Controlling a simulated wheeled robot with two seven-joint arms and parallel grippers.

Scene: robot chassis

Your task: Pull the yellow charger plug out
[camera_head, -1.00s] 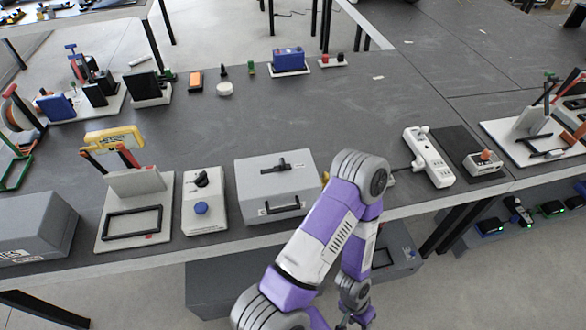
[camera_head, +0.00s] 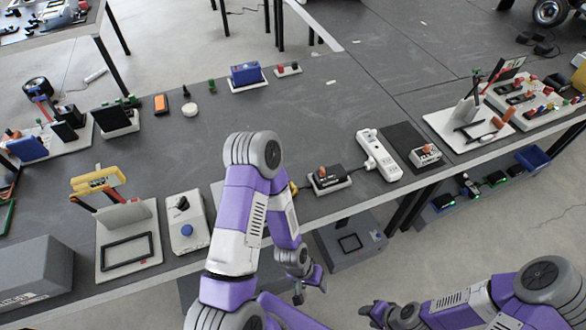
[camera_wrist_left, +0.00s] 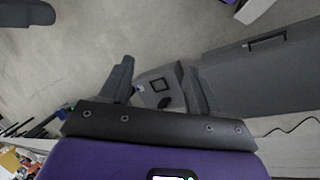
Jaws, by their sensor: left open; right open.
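No yellow charger plug can be made out for certain. A small yellow piece (camera_head: 293,188) shows beside my left arm, mostly hidden by it. A white power strip (camera_head: 379,155) lies on the table right of it. A block with an orange top (camera_head: 328,179) sits left of the strip, and a similar one (camera_head: 425,156) sits to its right. My left gripper (camera_head: 309,285) is open and empty, low in front of the table edge; its spread fingers show in the left wrist view (camera_wrist_left: 158,82). My right gripper (camera_head: 367,312) is open at the bottom, well away from the table.
A white box with a blue knob (camera_head: 187,222), a stand with a yellow device (camera_head: 98,180) and a grey box (camera_head: 38,275) line the near left edge. Grey cabinets (camera_head: 350,243) stand below the table. The table's middle (camera_head: 310,120) is mostly clear.

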